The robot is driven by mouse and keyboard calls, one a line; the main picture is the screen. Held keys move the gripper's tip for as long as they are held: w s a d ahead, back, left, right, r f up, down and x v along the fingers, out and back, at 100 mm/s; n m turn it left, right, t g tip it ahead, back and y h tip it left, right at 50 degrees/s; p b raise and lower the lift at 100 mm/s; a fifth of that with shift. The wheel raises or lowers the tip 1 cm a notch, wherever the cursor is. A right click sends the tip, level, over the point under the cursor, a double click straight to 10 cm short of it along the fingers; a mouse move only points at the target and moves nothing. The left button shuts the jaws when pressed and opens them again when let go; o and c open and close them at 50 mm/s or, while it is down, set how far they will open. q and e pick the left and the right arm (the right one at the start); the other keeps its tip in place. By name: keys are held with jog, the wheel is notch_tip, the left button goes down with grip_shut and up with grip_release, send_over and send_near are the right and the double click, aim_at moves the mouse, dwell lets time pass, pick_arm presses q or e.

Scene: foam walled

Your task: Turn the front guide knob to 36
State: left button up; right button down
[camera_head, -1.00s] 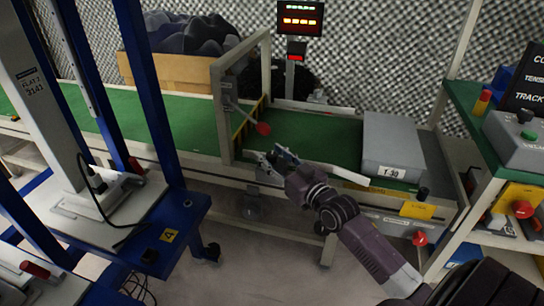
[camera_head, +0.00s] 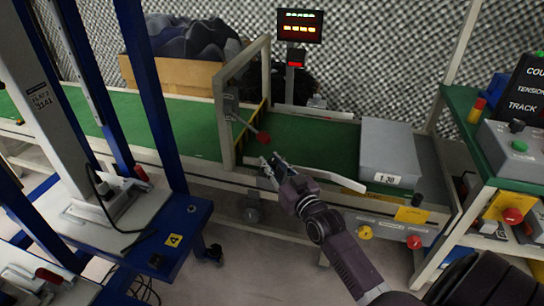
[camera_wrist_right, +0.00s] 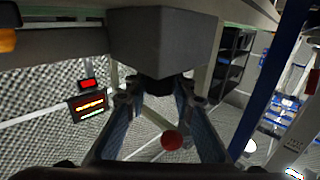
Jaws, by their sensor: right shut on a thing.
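My right gripper (camera_head: 270,165) is at the front edge of the green conveyor, beside the upright guide frame. In the right wrist view its two fingers (camera_wrist_right: 158,92) are shut on a dark knob (camera_wrist_right: 160,86) under a grey block (camera_wrist_right: 163,40). In the head view the gripper hides this knob, and no scale or number on it is readable. The display (camera_head: 300,26) on a post behind the conveyor shows lit rows too small to read. It also shows in the right wrist view (camera_wrist_right: 88,104). My left gripper is not in view.
A red ball-ended lever (camera_head: 263,137) reaches out from the guide frame (camera_head: 224,130) close above the gripper. A grey box (camera_head: 388,150) marked 1.30 stands right on the conveyor (camera_head: 330,140). A blue-legged machine (camera_head: 160,90) stands left; a green-topped control stand (camera_head: 470,120) is right.

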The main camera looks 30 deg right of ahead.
jog(key=c, duration=1.6)
grip_release()
jog(key=s+a, duration=0.1)
jog(key=s, duration=1.1)
